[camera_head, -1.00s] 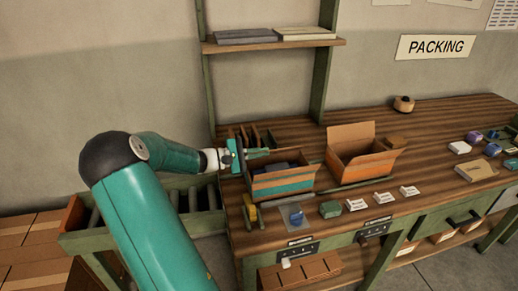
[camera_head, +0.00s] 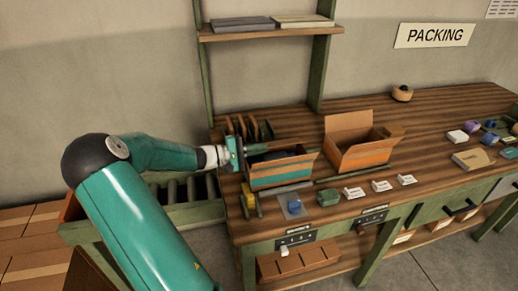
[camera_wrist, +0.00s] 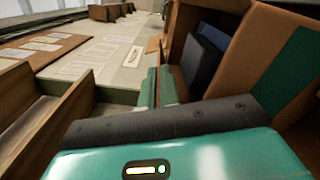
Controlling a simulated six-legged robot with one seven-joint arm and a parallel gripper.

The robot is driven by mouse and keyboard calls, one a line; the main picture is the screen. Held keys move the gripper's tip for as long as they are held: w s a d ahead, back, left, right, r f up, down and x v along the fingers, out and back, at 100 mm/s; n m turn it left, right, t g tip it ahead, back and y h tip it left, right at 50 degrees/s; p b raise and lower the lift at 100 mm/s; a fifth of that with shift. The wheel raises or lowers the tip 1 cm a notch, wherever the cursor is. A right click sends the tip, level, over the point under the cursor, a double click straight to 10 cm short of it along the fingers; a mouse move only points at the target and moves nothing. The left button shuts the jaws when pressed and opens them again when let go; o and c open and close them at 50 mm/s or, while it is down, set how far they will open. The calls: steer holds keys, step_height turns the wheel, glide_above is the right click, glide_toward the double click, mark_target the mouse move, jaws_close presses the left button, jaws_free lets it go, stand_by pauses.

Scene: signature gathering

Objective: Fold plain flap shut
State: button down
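A cardboard box with a teal stripe (camera_head: 282,173) stands on the bench at the left, its top at least partly open with dark blue contents (camera_head: 275,155) inside. The wrist view shows its brown wall with a green band (camera_wrist: 285,75) at the right. A second box with an orange stripe (camera_head: 365,157) stands to its right, its back flap (camera_head: 349,122) upright. I cannot tell which flap is the plain one. My gripper (camera_head: 257,147) is at the left end of the teal-striped box, near its top edge.
Upright dividers (camera_head: 245,127) stand behind my gripper. White cards (camera_head: 381,186), a small green block (camera_head: 328,198) and a blue item on a clear sheet (camera_head: 293,207) lie along the front edge. A roller conveyor (camera_head: 185,191) is at the left. A shelf (camera_head: 270,32) hangs above.

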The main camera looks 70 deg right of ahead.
steer(key=c, duration=1.6)
jaws_free()
steer(key=shift+c, duration=0.2)
steer(key=shift+f, duration=0.1)
